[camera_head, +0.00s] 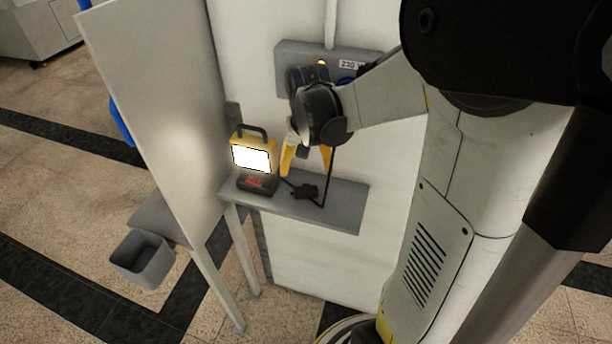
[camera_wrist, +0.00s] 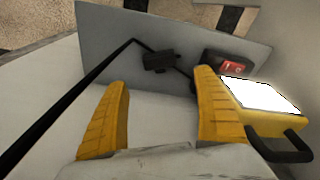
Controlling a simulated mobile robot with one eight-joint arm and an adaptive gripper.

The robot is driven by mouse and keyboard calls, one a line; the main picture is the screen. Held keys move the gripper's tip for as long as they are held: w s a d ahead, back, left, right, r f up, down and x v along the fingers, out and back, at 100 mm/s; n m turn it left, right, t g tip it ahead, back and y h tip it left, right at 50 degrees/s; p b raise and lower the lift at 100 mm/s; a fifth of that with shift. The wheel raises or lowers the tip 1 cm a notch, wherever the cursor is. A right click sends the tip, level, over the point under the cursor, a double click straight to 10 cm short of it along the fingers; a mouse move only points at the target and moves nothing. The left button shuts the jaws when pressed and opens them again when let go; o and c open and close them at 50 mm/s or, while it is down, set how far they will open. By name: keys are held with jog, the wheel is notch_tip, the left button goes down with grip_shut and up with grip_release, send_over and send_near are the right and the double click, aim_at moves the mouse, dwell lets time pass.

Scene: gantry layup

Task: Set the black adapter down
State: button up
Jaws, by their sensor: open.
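The black adapter (camera_head: 304,191) lies on a small grey wall shelf (camera_head: 345,215), with a black cable running from it. In the wrist view the adapter (camera_wrist: 160,61) rests on the shelf (camera_wrist: 100,45) beyond my fingertips, apart from them. My gripper (camera_head: 307,160) is above the shelf, with its yellow fingers spread. In the wrist view my gripper (camera_wrist: 160,95) is open, with nothing between the fingers. The cable (camera_wrist: 70,100) passes to the left of the fingers.
A lit yellow work lamp (camera_head: 254,154) stands on the shelf's left end, close to my fingers in the wrist view (camera_wrist: 262,105). A grey socket box (camera_head: 290,55) is on the wall above. A tall grey panel (camera_head: 160,100) stands left, with a grey bin (camera_head: 143,262) below.

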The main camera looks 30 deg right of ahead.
jog(key=s+a+r+n+t, duration=0.5)
jog(key=s+a+r, duration=0.4)
jog(key=a, duration=0.5)
jog(key=shift+s+r+n+t+y, duration=0.3)
jog(key=shift+s+r+n+y, duration=0.1)
jog(key=shift+s, duration=0.45)
